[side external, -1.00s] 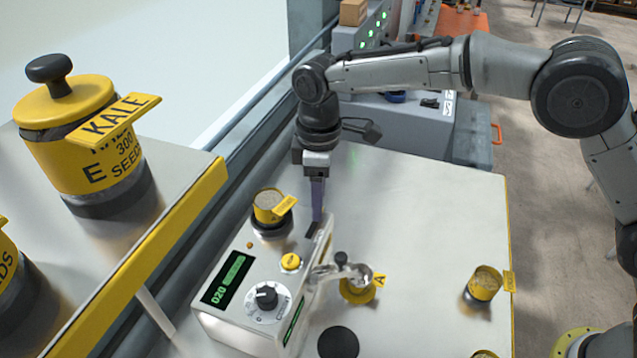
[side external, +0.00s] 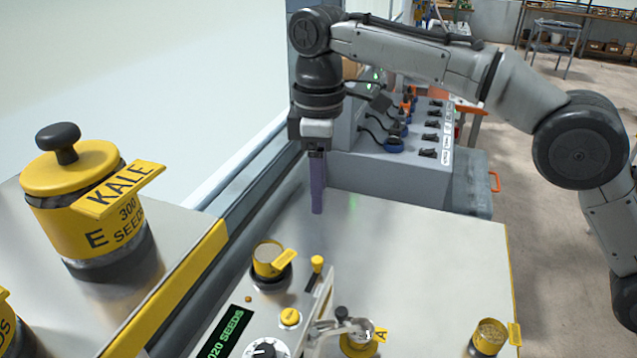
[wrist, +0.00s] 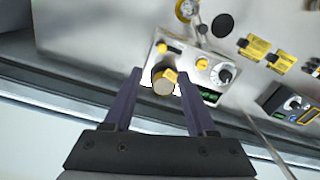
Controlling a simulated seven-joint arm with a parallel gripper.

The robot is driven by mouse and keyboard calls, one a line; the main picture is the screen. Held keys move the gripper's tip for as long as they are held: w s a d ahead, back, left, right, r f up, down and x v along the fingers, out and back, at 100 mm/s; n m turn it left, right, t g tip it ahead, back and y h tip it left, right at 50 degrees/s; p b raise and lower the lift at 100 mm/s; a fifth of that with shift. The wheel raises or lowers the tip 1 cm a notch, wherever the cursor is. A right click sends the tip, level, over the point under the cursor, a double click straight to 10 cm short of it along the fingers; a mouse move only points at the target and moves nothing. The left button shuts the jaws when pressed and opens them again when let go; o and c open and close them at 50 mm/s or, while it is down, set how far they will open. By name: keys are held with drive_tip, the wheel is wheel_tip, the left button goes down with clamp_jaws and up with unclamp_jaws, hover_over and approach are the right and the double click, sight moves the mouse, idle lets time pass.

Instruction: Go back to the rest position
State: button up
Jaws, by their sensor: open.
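My gripper (side external: 317,208) hangs fingers down above the back of the white bench, clear of the seeder. In the side view its purple fingers overlap; in the wrist view the two fingers (wrist: 160,74) stand wide apart with nothing gripped between them. The seeder box (side external: 285,335) has a green display reading "020 SEEDS" (side external: 230,334), a dial (side external: 263,351), a yellow button (side external: 290,317) and a small yellow-topped lever (side external: 317,264) near a dark slot. A yellow seed cup (side external: 268,262) sits at the seeder's back end. It also shows in the wrist view (wrist: 164,86), beyond the fingertips.
A yellow jar labelled KALE, E (side external: 85,205), stands on the raised shelf at left. A cup tagged A (side external: 360,340) and another yellow cup (side external: 489,337) are on the bench. A grey machine (side external: 410,165) stands behind. The bench's middle is clear.

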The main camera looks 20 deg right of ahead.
idle(0.4)
drive_tip(key=s+d+r+m+t, duration=0.2)
drive_tip(key=s+d+r, duration=0.1)
drive_tip(key=d+r, duration=0.8)
drive_tip(key=s+d+r+m+t, duration=0.1)
drive_tip(key=s+d+r+m, duration=0.2)
drive_tip(key=s+d, duration=0.65)
drive_tip(key=s+d+f+m+t, duration=0.25)
drive_tip(key=s+d+f, duration=0.3)
drive_tip(key=s, duration=0.45)
drive_tip(key=s+d+f+m, duration=0.2)
drive_tip(key=s+f+m, duration=0.2)
drive_tip(key=f, duration=0.8)
drive_tip(key=s, duration=0.2)
drive_tip(key=shift+s+d+f, duration=0.2)
drive_tip(key=shift+s+d, duration=0.15)
